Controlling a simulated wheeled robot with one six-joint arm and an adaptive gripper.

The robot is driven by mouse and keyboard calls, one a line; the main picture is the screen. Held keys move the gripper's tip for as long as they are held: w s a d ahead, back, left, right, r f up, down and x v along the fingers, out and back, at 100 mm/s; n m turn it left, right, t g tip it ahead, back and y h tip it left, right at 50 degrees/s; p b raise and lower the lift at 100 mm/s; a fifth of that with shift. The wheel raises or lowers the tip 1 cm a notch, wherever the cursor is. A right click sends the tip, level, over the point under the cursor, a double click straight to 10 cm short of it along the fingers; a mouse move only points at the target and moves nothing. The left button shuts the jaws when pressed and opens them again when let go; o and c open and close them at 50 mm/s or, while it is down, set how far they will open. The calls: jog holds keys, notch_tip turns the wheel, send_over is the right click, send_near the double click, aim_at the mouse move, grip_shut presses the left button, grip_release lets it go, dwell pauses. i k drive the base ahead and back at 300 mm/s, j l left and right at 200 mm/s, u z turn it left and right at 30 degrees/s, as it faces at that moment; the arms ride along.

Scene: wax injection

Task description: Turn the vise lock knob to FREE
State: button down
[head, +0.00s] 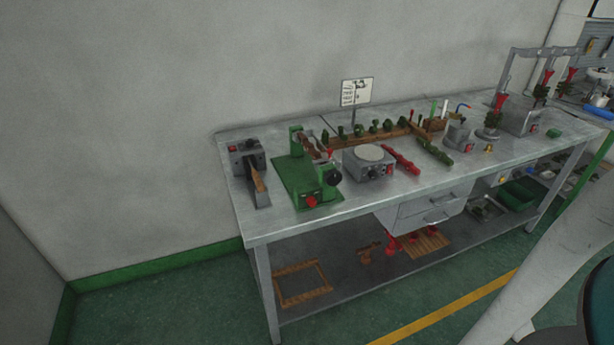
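A green vise-like machine (296,180) stands on the left part of the metal workbench (400,190). It has a red knob (311,201) low on its front and a black round knob (333,177) at its right side. I cannot tell which of them is the lock knob, and any marking such as FREE is too small to read. My gripper is not in view. A pale arm link of mine crosses the lower right, well apart from the machine.
A grey device with a red switch (248,155) stands left of the machine. A grey hot-plate box (369,163) stands close on its right, with red sticks (401,161) beyond. A sign (356,92) stands behind. The floor in front of the bench is clear.

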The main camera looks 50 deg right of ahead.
aim_at(311, 201)
jog(key=j+z, duration=0.15)
jog(key=z, duration=0.2)
jog(key=j+z, duration=0.15)
jog(key=z, duration=0.2)
jog(key=k+j+z, duration=0.15)
jog(key=z, duration=0.2)
